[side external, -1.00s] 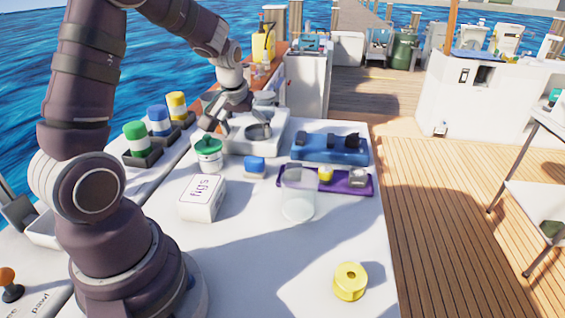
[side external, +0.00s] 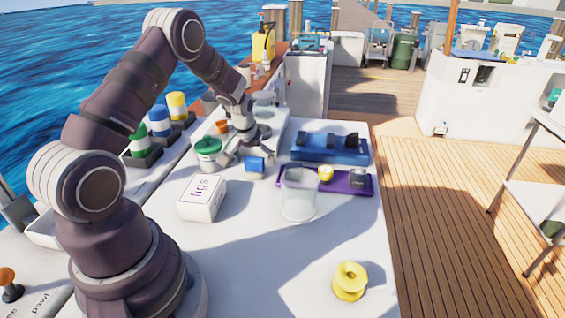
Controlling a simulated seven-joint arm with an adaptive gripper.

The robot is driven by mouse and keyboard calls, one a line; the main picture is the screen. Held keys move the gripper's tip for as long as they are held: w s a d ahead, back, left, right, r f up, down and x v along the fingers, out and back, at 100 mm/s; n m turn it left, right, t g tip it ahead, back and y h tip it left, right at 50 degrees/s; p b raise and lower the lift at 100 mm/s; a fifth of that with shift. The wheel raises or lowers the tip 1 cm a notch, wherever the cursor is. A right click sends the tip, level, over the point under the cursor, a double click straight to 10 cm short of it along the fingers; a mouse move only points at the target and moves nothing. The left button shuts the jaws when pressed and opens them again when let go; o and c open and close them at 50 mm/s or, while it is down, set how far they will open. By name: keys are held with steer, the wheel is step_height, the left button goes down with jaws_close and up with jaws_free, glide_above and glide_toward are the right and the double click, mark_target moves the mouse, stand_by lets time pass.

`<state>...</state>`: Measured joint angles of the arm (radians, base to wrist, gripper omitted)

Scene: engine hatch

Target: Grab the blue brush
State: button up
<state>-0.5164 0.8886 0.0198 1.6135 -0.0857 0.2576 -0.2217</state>
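A small blue block-shaped item with a pale base, which looks like the blue brush (side external: 254,165), sits on the white worktop near the middle. My gripper (side external: 248,162) is low over the worktop, pointing down at it. Its fingers look spread, one to the left of the blue item and one along its right side. I cannot tell whether the fingers touch it. The upper part of the blue item is partly covered by the gripper.
A green-lidded jar (side external: 208,152) stands close left of my gripper. A white labelled box (side external: 202,198) is in front. A clear cup (side external: 299,197), purple tray (side external: 340,190) and blue tray (side external: 330,155) are to the right. The front worktop holds a yellow spool (side external: 350,281).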

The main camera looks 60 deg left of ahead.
steer(key=c, duration=1)
steer(key=shift+r, duration=0.1)
steer(key=shift+c, duration=0.3)
